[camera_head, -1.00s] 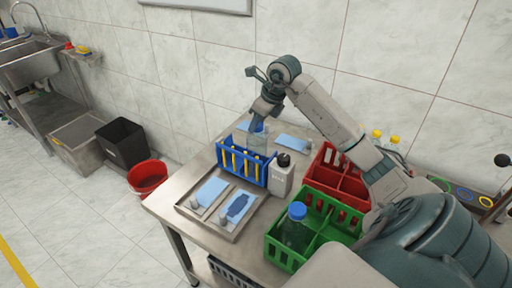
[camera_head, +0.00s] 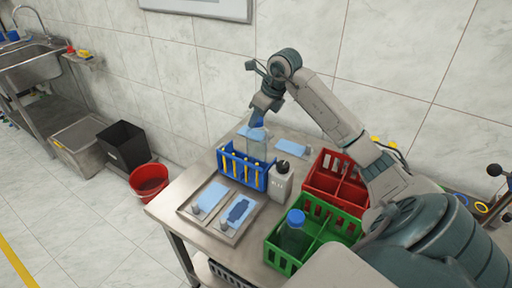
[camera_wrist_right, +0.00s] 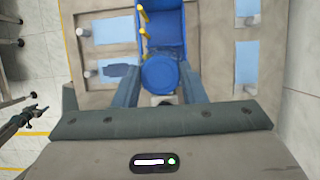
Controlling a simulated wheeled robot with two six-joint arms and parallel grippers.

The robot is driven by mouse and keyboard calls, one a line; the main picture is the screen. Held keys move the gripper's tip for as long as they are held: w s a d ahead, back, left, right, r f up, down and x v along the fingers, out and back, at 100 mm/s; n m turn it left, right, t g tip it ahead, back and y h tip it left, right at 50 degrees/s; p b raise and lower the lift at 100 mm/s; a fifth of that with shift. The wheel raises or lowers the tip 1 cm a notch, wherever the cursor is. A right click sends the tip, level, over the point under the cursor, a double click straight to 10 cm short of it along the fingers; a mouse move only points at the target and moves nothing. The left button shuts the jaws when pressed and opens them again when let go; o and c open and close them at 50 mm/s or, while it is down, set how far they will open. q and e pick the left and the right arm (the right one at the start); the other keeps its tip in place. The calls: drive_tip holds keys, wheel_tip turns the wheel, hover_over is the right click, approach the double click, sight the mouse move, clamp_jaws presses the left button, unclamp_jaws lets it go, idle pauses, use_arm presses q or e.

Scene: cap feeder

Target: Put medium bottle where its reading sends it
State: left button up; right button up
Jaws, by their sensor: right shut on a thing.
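My right gripper (camera_head: 262,108) is shut on a clear bottle (camera_head: 257,146) with a blue cap. In the right wrist view the round blue cap (camera_wrist_right: 160,75) sits between the two fingers. The bottle is upright at the blue rack (camera_head: 243,168), whose wall overlaps its lower part; I cannot tell whether its base is in the rack. The rack holds several thin yellow pieces. A larger blue-capped bottle (camera_head: 293,234) stands in the green crate (camera_head: 318,219). My left gripper seems to show at the left of the wrist view (camera_wrist_right: 27,119), too small to read.
A divided red crate (camera_head: 324,179) stands behind the green one. A white container (camera_head: 280,184) with a black top stands beside the rack. Metal trays (camera_head: 219,226) with blue cards lie at the table's front. A red bucket (camera_head: 149,180) and black bin (camera_head: 124,145) stand on the floor.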

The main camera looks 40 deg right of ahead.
drive_tip(key=shift+r+p, duration=2.5)
drive_tip(key=shift+r, duration=1.45)
